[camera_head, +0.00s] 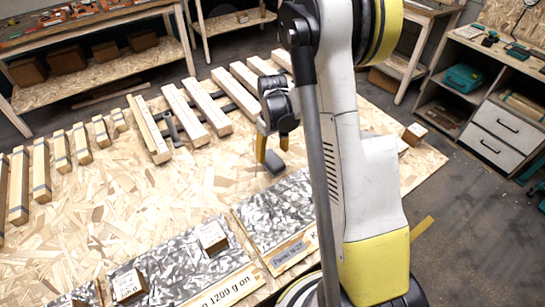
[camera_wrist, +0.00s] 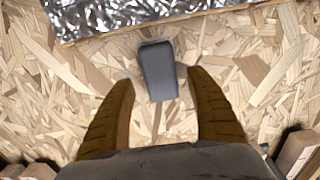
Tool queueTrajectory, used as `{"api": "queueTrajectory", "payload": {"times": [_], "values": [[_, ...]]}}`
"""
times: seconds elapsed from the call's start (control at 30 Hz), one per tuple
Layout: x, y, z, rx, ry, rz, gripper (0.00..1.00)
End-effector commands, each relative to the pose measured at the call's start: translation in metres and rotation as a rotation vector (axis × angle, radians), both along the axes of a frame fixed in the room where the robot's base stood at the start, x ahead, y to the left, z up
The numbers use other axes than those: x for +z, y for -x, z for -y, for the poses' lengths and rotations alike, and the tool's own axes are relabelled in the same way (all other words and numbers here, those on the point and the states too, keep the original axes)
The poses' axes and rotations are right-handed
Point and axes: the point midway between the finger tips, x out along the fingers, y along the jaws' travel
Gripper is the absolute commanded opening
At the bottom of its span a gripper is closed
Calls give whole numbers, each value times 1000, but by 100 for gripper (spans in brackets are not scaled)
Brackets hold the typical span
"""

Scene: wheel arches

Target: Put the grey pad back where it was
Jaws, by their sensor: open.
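The grey pad (camera_head: 274,163) is a small dark grey rounded block. In the head view it is at the near side of my gripper, close to the upper edge of the grey speckled panel (camera_head: 268,222). In the wrist view the grey pad (camera_wrist: 158,70) lies on the chipboard, just ahead of and between the fingertips, with its far end near the speckled panel (camera_wrist: 130,14). My gripper (camera_head: 272,150) is open, with its two yellow-brown fingers apart. The gripper also shows in the wrist view (camera_wrist: 160,80), with gaps on both sides of the pad.
Wooden bars (camera_head: 180,108) with grey bands lie in a row along the back of the chipboard table (camera_head: 110,200). Small labelled blocks (camera_head: 212,238) stand on a second speckled panel (camera_head: 175,265) at the front. The chipboard left of my gripper is clear.

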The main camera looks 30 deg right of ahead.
Motion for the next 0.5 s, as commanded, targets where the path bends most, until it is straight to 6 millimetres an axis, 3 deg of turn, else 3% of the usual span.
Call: {"api": "queueTrajectory", "payload": {"times": [0.03,0.2,0.5], "values": [[18,0,0,0,0,0,65],[52,0,0,0,0,0,65],[88,3,-6,0,4,16,65]]}}
